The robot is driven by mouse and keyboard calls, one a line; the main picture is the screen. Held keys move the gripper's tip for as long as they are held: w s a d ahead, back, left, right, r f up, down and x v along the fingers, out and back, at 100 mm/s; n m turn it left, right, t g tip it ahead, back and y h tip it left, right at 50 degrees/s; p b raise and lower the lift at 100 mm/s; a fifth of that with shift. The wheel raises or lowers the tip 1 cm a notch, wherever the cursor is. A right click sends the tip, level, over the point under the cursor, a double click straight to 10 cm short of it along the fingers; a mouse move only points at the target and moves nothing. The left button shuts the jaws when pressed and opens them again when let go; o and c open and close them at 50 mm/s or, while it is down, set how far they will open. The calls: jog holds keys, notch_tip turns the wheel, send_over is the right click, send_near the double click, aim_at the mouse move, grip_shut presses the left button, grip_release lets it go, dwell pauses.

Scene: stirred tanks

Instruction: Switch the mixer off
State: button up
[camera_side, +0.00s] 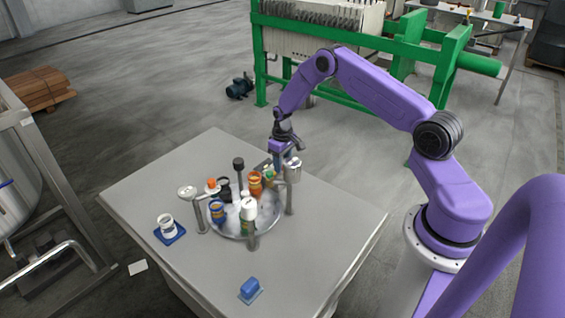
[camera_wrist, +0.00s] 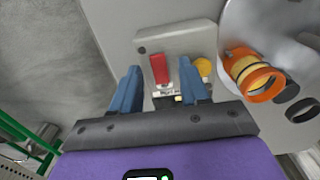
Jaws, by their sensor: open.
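My gripper (camera_wrist: 159,64) is open, its two blue fingers on either side of a red switch (camera_wrist: 159,69) in the wrist view. The switch sits on a pale plate on the grey table, with a small printed label just below it. A yellow round part (camera_wrist: 203,67) is right of the switch, partly behind the right finger. I cannot tell whether the fingers touch the switch or which way it is set. In the side view my gripper (camera_side: 281,158) is at the far side of the round metal vessel (camera_side: 230,232), and the switch cannot be made out there.
Several bottles and jars crowd the vessel, with a metal cylinder (camera_side: 292,171) close by. The table's front right is clear.

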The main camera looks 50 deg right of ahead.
grip_shut()
jog(key=shift+w+g, duration=0.25)
jog(key=shift+g, duration=0.55)
grip_release()
jog(key=shift+r, duration=0.15)
jog(key=w+r, duration=0.3)
jog(key=r, duration=1.4)
